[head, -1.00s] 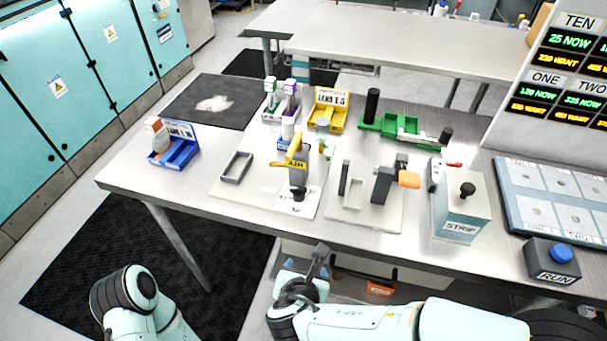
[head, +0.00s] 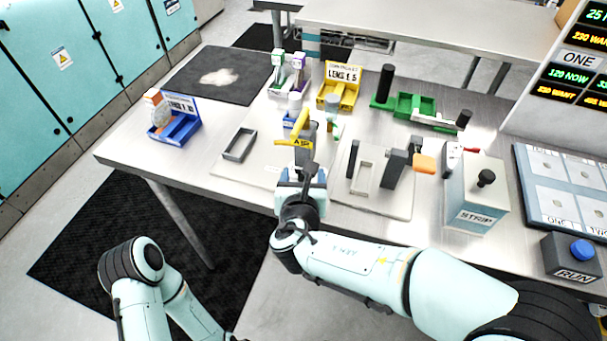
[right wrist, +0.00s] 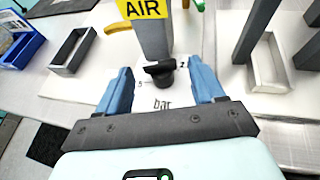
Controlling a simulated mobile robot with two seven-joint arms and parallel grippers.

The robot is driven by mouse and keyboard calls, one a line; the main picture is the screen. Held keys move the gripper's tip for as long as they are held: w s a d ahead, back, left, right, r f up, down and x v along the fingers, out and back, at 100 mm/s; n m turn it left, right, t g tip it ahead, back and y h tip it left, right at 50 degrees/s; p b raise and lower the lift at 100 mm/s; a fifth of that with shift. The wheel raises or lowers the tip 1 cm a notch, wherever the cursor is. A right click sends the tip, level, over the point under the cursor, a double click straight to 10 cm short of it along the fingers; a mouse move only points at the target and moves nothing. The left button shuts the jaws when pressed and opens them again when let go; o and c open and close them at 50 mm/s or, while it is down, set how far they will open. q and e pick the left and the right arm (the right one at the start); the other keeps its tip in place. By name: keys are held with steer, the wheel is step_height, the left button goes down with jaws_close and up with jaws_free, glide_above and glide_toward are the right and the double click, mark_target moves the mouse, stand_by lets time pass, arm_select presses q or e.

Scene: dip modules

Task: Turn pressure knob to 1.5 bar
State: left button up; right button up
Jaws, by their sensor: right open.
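The pressure knob (right wrist: 160,73) is a black round knob with a bar-shaped grip, at the foot of the grey post under the yellow AIR sign (right wrist: 141,9). Scale marks and the word "bar" are printed beside it on the white plate. In the right wrist view my right gripper (right wrist: 160,82) is open, with one blue finger on each side of the knob and a gap to both. In the head view my right gripper (head: 303,178) is in front of the AIR post (head: 305,138) and hides the knob. My left gripper is not in view; only part of its arm shows.
A grey rectangular frame (head: 229,153) is left of the post. A grey fixture with an orange part (head: 424,163) is to the right, then the STRIP box (head: 494,197) and RUN button box (head: 567,264). Blue (head: 186,137) and yellow (head: 325,94) lens bins stand behind.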

steer(key=shift+w+f, duration=0.3)
steer(key=shift+w, duration=0.35)
steer(key=c, duration=1.1)
steer(key=shift+o, duration=0.2)
